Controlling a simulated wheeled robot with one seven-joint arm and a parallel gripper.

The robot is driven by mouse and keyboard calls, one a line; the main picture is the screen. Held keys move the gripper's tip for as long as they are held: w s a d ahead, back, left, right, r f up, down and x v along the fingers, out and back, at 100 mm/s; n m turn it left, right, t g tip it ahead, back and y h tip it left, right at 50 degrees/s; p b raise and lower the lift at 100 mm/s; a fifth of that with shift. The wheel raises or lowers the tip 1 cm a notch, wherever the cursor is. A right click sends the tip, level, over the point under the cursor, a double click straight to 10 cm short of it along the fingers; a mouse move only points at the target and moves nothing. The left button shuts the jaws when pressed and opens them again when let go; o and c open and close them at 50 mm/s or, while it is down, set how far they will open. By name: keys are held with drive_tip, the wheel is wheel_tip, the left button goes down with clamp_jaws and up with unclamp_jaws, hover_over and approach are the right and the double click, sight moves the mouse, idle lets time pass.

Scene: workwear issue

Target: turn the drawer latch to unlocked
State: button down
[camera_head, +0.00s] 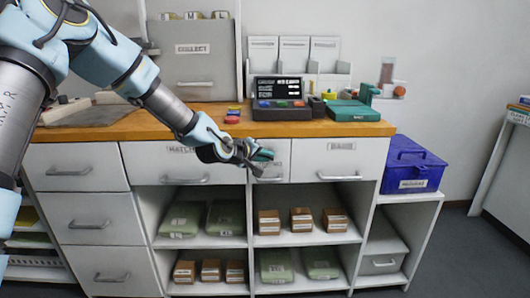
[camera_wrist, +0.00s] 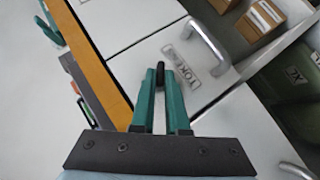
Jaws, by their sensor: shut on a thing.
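The latch shows in the wrist view as a small black knob (camera_wrist: 160,68) on the white front of a narrow drawer (camera_wrist: 130,65), beside a label reading "TOK…". My gripper (camera_wrist: 160,72) has its two green fingers close together around the knob and is shut on it. In the head view my gripper (camera_head: 262,155) is at the narrow middle drawer (camera_head: 281,148), just under the wooden counter, and hides the latch there. Which way the latch is turned cannot be told.
The drawer's metal handle (camera_wrist: 207,45) is close beside my fingers. The wooden counter edge (camera_head: 330,129) runs just above. Open shelves with small brown boxes (camera_head: 301,220) and green packs (camera_head: 225,217) lie below. A blue box (camera_head: 412,168) stands at the right.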

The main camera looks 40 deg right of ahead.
drive_tip(key=shift+s+d+r+m+t+y+p, duration=0.2)
drive_tip(key=shift+m+t+y+p, duration=0.15)
drive_tip(key=shift+y, duration=0.2)
drive_tip(key=shift+s+d+r+m+t+y+p, duration=0.1)
drive_tip(key=shift+r+m+t+y+p, duration=0.15)
drive_tip(key=shift+m+y+p, duration=0.25)
drive_tip(key=m+t+y+p, duration=0.1)
drive_tip(key=p, duration=0.3)
drive_tip(key=t+y+p, duration=0.1)
drive_tip(key=y+p, duration=0.1)
drive_tip(key=p, duration=0.2)
drive_tip(key=m+y+p, duration=0.1)
drive_tip(key=p, duration=0.3)
drive_tip(key=shift+s+d+m+t+y, duration=0.15)
drive_tip(key=shift+d+m+t+y, duration=0.1)
drive_tip(key=shift+m+t, duration=0.15)
drive_tip(key=shift+f+p, duration=0.1)
drive_tip(key=shift+p, duration=0.2)
drive_tip(key=c, duration=0.9)
unclamp_jaws()
drive_tip(key=shift+f, duration=0.1)
